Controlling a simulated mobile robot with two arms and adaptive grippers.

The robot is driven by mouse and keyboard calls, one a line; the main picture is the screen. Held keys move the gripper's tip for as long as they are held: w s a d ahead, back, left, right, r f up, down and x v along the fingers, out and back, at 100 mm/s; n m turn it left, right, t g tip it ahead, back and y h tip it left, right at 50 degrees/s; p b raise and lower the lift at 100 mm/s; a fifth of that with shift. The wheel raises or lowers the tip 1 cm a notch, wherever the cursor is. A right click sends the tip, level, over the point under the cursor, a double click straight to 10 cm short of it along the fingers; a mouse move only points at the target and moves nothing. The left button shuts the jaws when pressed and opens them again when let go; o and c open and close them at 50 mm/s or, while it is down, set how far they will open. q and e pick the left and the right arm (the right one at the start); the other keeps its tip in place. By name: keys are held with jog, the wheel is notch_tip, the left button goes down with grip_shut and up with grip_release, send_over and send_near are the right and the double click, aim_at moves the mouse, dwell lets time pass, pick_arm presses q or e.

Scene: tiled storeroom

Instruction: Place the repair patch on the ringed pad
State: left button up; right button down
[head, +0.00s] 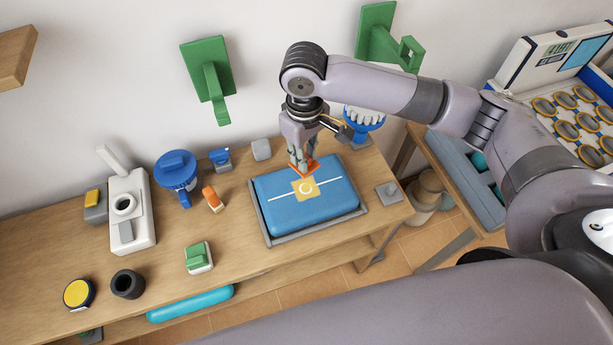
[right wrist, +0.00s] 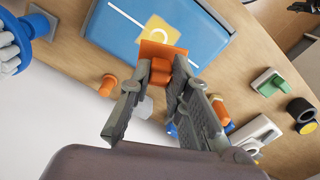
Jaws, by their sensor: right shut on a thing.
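The repair patch is an orange plate with a block-like grip (head: 311,172); it also shows in the right wrist view (right wrist: 162,50). My right gripper (head: 302,161) is shut on the patch's grip and holds it at the back edge of the ringed pad. The ringed pad (head: 305,188) is a yellow square with a white ring on a blue cushion (head: 335,205) with a white line across it. In the right wrist view the patch hides part of the pad (right wrist: 158,29). I cannot tell whether patch and cushion touch.
The cushion lies in a grey tray (head: 318,229) on a wooden bench (head: 235,245). A blue brush-like thing (head: 363,120) stands behind right.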

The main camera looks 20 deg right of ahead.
notch_tip(320, 180, down, 7)
jog(key=shift+w+d, duration=0.1)
jog(key=shift+d, duration=0.05)
notch_tip(320, 180, down, 4)
jog(key=shift+r+p, duration=0.25)
jog(key=shift+p, duration=0.2)
pick_arm(q)
jog(key=shift+w+d+r, duration=0.65)
jog(key=shift+w+d, duration=0.15)
pick_arm(e)
jog(key=shift+f, duration=0.25)
jog(key=shift+f, duration=0.1)
jog(key=c, duration=1.5)
grip_release()
notch_tip(320, 180, up, 12)
jog(key=shift+r+b, duration=0.15)
jog(key=shift+b, duration=0.75)
pick_arm(q)
jog(key=shift+f, duration=0.9)
